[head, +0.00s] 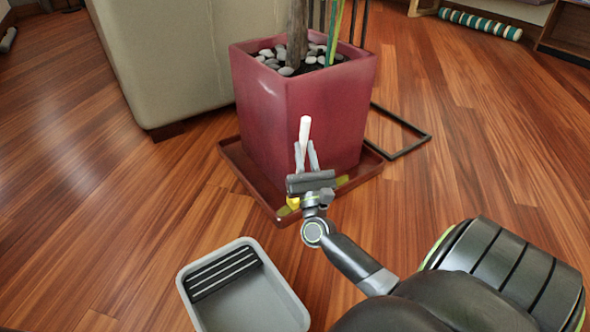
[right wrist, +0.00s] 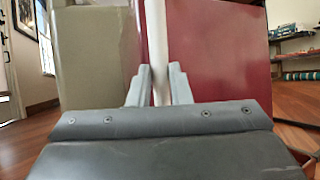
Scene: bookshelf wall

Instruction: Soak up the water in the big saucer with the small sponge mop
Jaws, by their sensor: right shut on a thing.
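The big saucer (head: 233,157) is a dark red square tray on the wood floor, under a large red planter (head: 290,120). My right gripper (head: 306,156) is in front of the planter, above the saucer's front part. It is shut on the white handle of the small sponge mop (head: 305,130); the handle also shows upright between the fingers in the right wrist view (right wrist: 157,45). A yellow piece (head: 293,202), likely the sponge, shows beside the gripper near the saucer's front; my gripper hides most of it. Whether it touches the saucer, and how much water there is, I cannot tell.
A grey bucket (head: 283,296) with a black slatted insert (head: 222,272) stands on the floor at the front. A beige sofa (head: 190,60) is behind left. A thin black frame (head: 412,146) lies right of the planter. Floor at left is clear.

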